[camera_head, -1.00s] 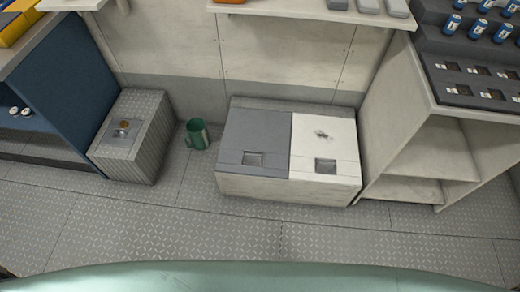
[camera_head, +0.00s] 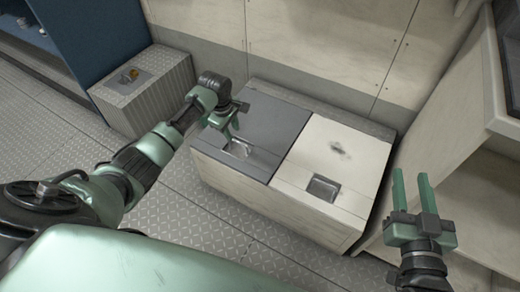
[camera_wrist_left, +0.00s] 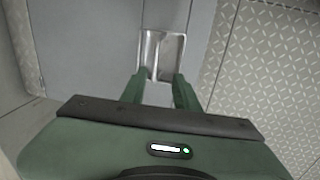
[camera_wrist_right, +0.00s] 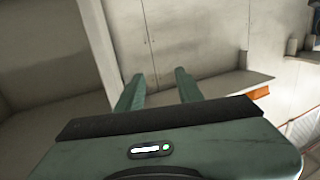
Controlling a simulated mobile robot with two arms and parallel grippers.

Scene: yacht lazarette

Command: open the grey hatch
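The grey hatch (camera_head: 268,122) is the left lid on a low pale locker and lies flat and closed. Its recessed metal handle (camera_head: 237,150) is near the front edge. My left gripper (camera_head: 231,136) is over the hatch, just behind the handle. In the left wrist view the handle (camera_wrist_left: 163,50) lies just ahead of and between the tips of my left gripper (camera_wrist_left: 160,76). Its fingers are apart with nothing between them; I cannot tell if they touch the handle. My right gripper (camera_head: 412,178) is open and empty, right of the locker; it also shows in the right wrist view (camera_wrist_right: 159,78).
A white hatch (camera_head: 338,155) with its own recessed handle (camera_head: 322,188) is beside the grey one. A ribbed grey box (camera_head: 145,90) stands at the left. A pale shelf unit (camera_head: 455,120) stands close on the right. Patterned floor in front of the locker is clear.

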